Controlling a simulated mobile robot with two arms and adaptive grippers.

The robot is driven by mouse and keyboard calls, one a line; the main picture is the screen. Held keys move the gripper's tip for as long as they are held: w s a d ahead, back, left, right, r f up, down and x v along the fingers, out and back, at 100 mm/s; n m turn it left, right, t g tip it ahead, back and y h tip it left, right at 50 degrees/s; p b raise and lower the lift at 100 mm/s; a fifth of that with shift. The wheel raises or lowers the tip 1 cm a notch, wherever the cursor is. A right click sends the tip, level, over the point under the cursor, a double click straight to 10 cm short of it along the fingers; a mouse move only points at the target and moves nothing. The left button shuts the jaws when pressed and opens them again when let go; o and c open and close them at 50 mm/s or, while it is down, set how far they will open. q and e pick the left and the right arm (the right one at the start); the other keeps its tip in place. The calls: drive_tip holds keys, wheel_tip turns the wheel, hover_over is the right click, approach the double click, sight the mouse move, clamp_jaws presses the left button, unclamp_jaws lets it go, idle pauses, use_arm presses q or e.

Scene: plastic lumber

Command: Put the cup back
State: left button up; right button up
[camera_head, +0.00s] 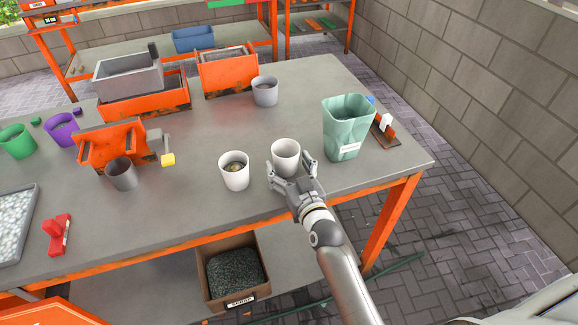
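A white cup (286,152) stands upright near the front right of the grey workbench. My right gripper (290,172) is at the near side of this cup, with a finger to each side of its lower part. I cannot tell whether the fingers press on it, and the cup's base is hidden. A grey cup (265,94) stands further back, and a dark grey cup (122,175) at the left. My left gripper is not in view.
A green translucent bin (348,130) stands close to the right of my gripper. An orange machine (117,145) with a yellow-tipped handle, a purple cup (62,130) and a green cup (17,142) are at the left. The bench middle is clear. A scrap box (234,275) sits below.

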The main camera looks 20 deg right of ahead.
drive_tip(key=shift+r, duration=0.1)
drive_tip(key=s, duration=1.2)
drive_tip(key=shift+d+r+b, duration=0.3)
drive_tip(key=shift+r+b, duration=0.05)
drive_tip(key=shift+b, duration=0.05)
